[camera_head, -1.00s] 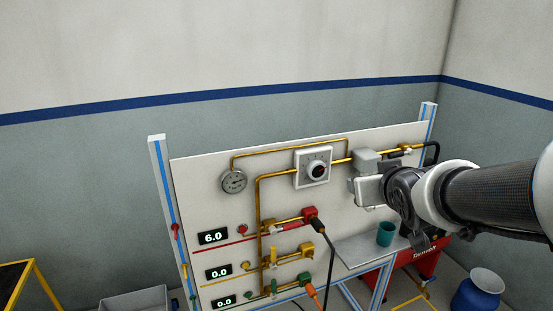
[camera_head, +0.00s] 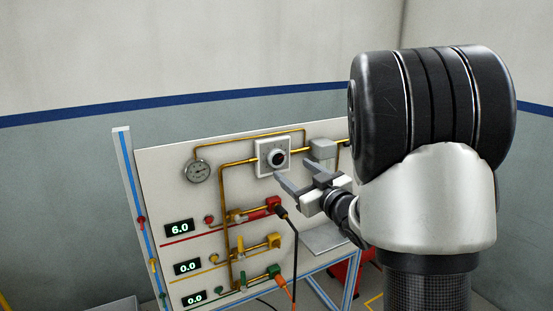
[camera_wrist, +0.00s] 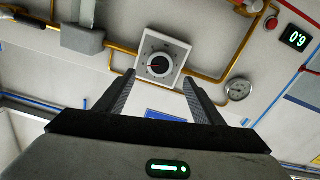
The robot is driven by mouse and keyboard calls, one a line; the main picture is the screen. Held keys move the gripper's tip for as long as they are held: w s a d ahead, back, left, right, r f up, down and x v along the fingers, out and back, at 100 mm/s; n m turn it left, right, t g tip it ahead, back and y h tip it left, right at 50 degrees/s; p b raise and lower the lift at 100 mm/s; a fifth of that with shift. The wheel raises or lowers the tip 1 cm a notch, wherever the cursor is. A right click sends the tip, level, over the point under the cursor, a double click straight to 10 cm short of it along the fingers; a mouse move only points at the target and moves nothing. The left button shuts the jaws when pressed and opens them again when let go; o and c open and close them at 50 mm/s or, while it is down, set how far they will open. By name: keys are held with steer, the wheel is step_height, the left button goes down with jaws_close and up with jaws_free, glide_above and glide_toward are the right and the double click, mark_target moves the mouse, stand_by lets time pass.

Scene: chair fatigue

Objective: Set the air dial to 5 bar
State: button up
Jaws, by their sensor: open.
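The air dial (camera_head: 278,158) is a round black and silver knob on a white square plate, high on the white panel. In the wrist view the dial (camera_wrist: 159,65) lies ahead of and between my gripper's fingertips, with a gap to them. Its pointer and scale marks are too small to read. My gripper (camera_head: 290,182) is open and empty, in front of the panel just below and to the right of the dial; its two fingers also show in the wrist view (camera_wrist: 158,82). A round pressure gauge (camera_head: 198,171) hangs left of the dial, its reading illegible.
Yellow pipes (camera_head: 224,215) run around the dial and down the panel. A grey box (camera_head: 322,149) sits just right of the dial. A small shelf (camera_head: 320,240) juts out lower right.

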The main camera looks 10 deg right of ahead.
mark_target(278, 159)
steer(key=x, duration=1)
steer(key=shift+w+a+p, duration=0.1)
steer(key=shift+w+p, duration=0.15)
steer(key=shift+p, duration=0.05)
steer(key=c, duration=1.1)
steer(key=shift+o, duration=0.2)
steer(key=shift+f+b, duration=0.1)
steer(key=shift+b, duration=0.2)
